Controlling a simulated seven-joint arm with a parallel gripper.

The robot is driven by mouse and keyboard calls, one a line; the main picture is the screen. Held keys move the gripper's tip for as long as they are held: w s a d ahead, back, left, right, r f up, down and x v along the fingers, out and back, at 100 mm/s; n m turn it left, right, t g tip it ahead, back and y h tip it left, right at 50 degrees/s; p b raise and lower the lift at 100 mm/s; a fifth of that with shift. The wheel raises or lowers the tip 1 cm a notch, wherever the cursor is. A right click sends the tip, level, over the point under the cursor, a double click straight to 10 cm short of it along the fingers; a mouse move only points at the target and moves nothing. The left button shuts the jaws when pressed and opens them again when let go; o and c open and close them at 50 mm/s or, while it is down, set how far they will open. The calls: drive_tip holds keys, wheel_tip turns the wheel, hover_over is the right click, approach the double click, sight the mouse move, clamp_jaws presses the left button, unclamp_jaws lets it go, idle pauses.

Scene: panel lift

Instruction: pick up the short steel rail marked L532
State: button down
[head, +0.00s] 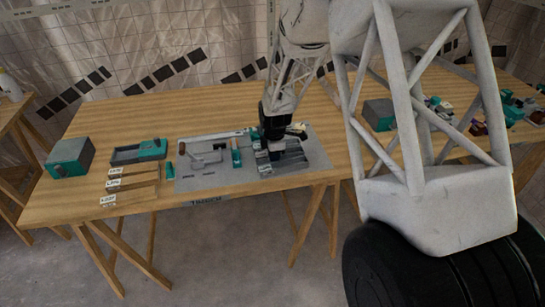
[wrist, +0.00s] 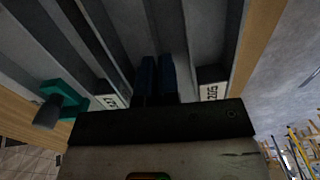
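Several grey steel rails (head: 303,158) lie side by side at the right of the grey mat, below my gripper (head: 275,144) in the head view. In the wrist view the rails (wrist: 205,35) run away from the camera, with white labels at their near ends. One label (wrist: 210,92) seems to read 205; another label (wrist: 109,100) is partly hidden. I cannot make out L532 on any of them. My gripper (wrist: 156,78) has its two dark blue fingertips close together, down among the rails. Whether a rail is between them cannot be seen.
The grey mat (head: 207,181) also carries grey and teal parts. Left of it lie labelled timber strips (head: 130,184), a teal-and-grey tray (head: 140,151) and a teal-and-grey box (head: 70,157). More parts crowd the table's right end. A teal clamp-like part (wrist: 62,100) is beside the rails.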

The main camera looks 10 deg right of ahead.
drive_tip(key=shift+r, duration=0.1)
drive_tip(key=shift+r, duration=0.75)
wheel_tip(320, 180, up, 2)
drive_tip(key=shift+r, duration=0.1)
drive_tip(key=s+r, duration=0.1)
drive_tip(key=s, duration=1.5)
